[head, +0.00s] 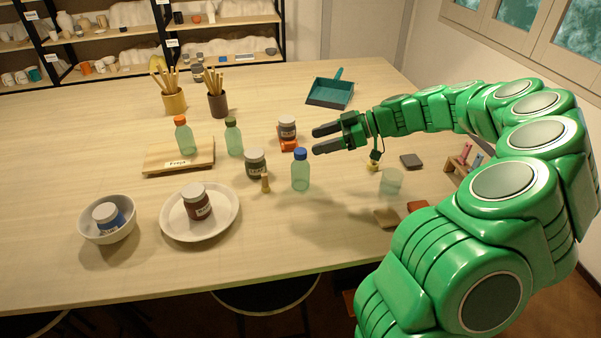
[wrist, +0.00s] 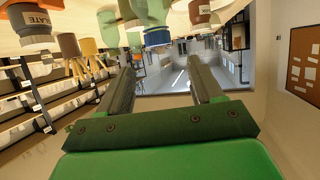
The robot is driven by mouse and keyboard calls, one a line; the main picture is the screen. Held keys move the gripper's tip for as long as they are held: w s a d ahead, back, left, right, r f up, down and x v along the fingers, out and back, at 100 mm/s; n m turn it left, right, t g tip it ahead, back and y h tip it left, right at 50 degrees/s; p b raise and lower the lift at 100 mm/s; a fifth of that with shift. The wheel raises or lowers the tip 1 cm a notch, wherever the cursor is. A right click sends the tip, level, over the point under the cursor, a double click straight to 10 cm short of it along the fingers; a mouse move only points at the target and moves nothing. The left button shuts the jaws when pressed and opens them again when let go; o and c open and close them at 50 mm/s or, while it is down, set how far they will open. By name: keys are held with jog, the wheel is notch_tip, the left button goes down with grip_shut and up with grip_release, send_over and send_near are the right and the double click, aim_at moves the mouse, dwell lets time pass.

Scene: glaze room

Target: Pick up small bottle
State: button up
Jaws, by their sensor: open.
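Three pale green bottles stand on the table in the head view, and I cannot tell which one is meant by the small bottle. The blue-capped bottle (head: 300,174) is the nearest to my gripper (head: 324,139), a little below it in the picture. The dark-green-capped bottle (head: 233,140) stands further left. The orange-capped bottle (head: 185,140) stands on a wooden board (head: 160,165). My gripper is open and empty, its fingers pointing left above the table. The wrist view is upside down; a blue cap (wrist: 157,38) shows between the fingers' lines, beyond the tips.
A grey-lidded jar (head: 288,128) on an orange block is close to the fingertips. Another jar (head: 255,164) and a small wooden piece (head: 265,183) stand left of the blue-capped bottle. A plate (head: 230,219) and bowl (head: 90,233) hold jars. A clear glass (head: 391,181) stands below my arm.

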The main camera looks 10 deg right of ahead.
aim_at(300, 169)
jog(key=shift+w+a+f, duration=0.3)
jog(key=shift+a+f, duration=0.7)
jog(key=shift+a, duration=0.2)
jog(key=shift+w+a+f, duration=0.25)
jog(key=shift+a+f, duration=0.75)
jog(key=shift+a, duration=0.2)
jog(key=shift+w+a+f, duration=0.3)
jog(key=shift+a+f, duration=0.7)
jog(key=shift+a, duration=0.2)
jog(key=shift+c, duration=0.5)
grip_shut()
